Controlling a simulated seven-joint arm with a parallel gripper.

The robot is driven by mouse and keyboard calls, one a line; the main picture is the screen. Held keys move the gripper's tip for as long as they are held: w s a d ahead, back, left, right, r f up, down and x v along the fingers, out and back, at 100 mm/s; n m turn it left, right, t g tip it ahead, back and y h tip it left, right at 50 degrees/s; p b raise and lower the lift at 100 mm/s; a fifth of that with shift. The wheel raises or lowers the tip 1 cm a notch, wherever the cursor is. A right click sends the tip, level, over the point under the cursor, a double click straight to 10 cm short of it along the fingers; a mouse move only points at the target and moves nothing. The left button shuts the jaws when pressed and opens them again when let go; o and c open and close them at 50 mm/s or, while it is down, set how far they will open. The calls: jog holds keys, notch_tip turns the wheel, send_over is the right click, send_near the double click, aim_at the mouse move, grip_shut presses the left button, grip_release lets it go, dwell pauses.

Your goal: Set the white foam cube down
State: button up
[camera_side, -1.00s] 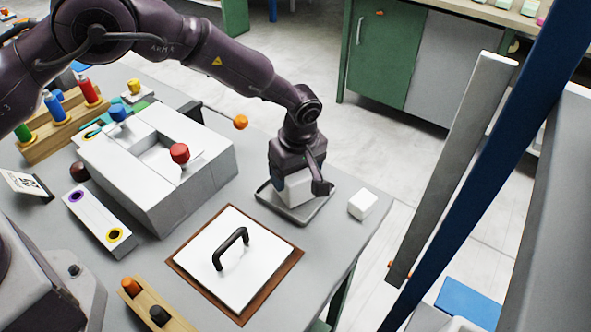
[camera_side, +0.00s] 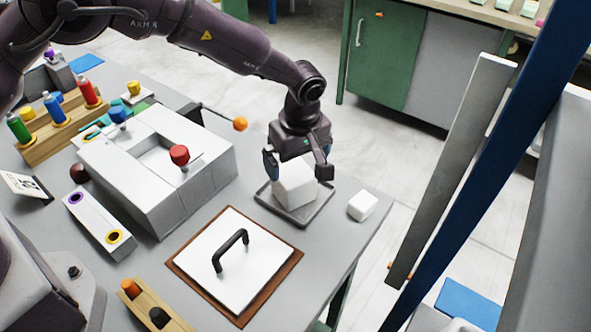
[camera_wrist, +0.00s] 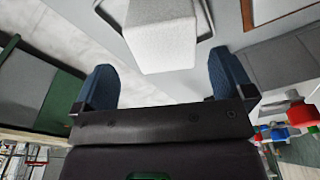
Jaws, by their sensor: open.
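The white foam cube (camera_side: 295,186) rests in a shallow grey tray (camera_side: 316,212) near the table's right edge. My gripper (camera_side: 297,168) is open just above it, its two fingers spread to either side of the cube's top. In the wrist view the cube (camera_wrist: 161,40) lies ahead of and between the blue fingertips of my gripper (camera_wrist: 162,85), with gaps at both sides. The grey tray's rim (camera_wrist: 207,18) shows there beside the cube.
A smaller white block (camera_side: 362,206) stands right of the tray near the table edge. A white plate with a black handle (camera_side: 231,250) lies on a brown board at the front. A white press block with a red knob (camera_side: 180,155) stands to the left.

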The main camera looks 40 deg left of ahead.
notch_tip(320, 180, up, 8)
notch_tip(320, 180, up, 8)
jog(key=m, duration=0.2)
send_over(298, 176)
jog(key=s+a, duration=0.2)
jog(key=a, duration=0.2)
jog(key=s+a+r+m+t+h, duration=0.15)
jog(key=s+a+r+m, duration=0.25)
jog(key=s+a+r, duration=0.4)
jog(key=s+a+r+m+t, duration=0.1)
jog(key=s+a+m, duration=0.2)
jog(key=s, duration=0.6)
jog(key=s+a+r+m+t, duration=0.1)
jog(key=s+a+m+t, duration=0.1)
jog(key=s, duration=0.7)
jog(key=shift+a+m, duration=0.8)
jog(key=shift+m, duration=0.4)
